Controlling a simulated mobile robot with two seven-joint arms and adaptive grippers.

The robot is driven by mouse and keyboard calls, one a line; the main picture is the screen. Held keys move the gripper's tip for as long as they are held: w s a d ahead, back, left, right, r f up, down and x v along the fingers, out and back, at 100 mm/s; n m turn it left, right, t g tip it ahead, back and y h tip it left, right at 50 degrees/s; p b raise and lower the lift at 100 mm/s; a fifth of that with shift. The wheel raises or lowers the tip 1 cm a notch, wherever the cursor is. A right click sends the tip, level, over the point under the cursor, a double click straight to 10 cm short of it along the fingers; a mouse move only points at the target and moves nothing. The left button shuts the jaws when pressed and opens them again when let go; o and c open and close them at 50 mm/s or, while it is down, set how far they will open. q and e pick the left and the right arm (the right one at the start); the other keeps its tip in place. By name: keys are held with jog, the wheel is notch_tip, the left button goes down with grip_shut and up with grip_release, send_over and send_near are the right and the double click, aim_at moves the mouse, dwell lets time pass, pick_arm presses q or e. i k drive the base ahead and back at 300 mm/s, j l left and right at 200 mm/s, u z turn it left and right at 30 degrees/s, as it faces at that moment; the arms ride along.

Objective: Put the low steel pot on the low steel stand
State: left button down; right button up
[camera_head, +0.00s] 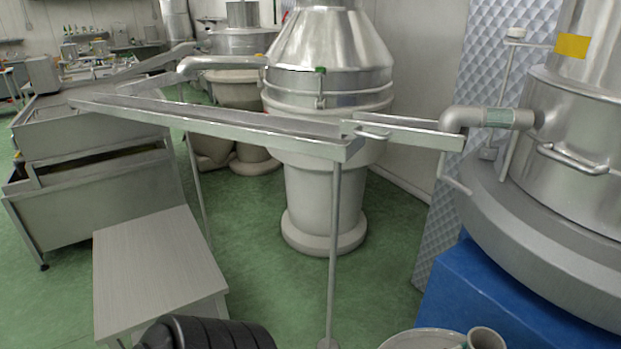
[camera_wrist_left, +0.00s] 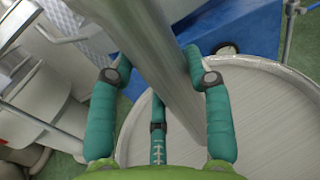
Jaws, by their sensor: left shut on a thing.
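The low steel stand (camera_head: 160,262) is a small flat-topped table at the lower left of the head view, with nothing on its top. At the bottom edge right of centre I see part of a round steel rim, which looks like the low steel pot (camera_head: 425,340); most of it is cut off. In the left wrist view a wide round steel surface with a raised rim (camera_wrist_left: 280,72) fills the right. My left gripper (camera_wrist_left: 158,85) has its teal fingers around a thick steel piece above it. My right gripper is not in view.
A sloping steel trough (camera_head: 225,125) crosses above the floor on thin legs. A tall steel vessel (camera_head: 325,100) stands behind it. A large steel drum (camera_head: 560,200) sits above a blue base (camera_head: 475,305) at right. Green floor (camera_head: 265,285) lies clear between stand and trough leg.

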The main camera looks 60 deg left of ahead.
aim_at(157, 277)
jog(key=j+u, duration=0.1)
jog(key=u, duration=0.75)
jog(key=j+u, duration=0.1)
jog(key=u, duration=0.35)
jog(key=i+j+u, duration=0.15)
jog(key=u, duration=0.25)
jog(key=i+u, duration=0.2)
jog(key=u, duration=0.25)
jog(key=i+j+u, duration=0.1)
jog(key=u, duration=0.3)
jog(key=i+u, duration=0.25)
jog(key=i, duration=0.15)
jog(key=i+l+u, duration=0.2)
jog(key=i, duration=0.15)
jog(key=i+l+u, duration=0.25)
jog(key=i, duration=0.45)
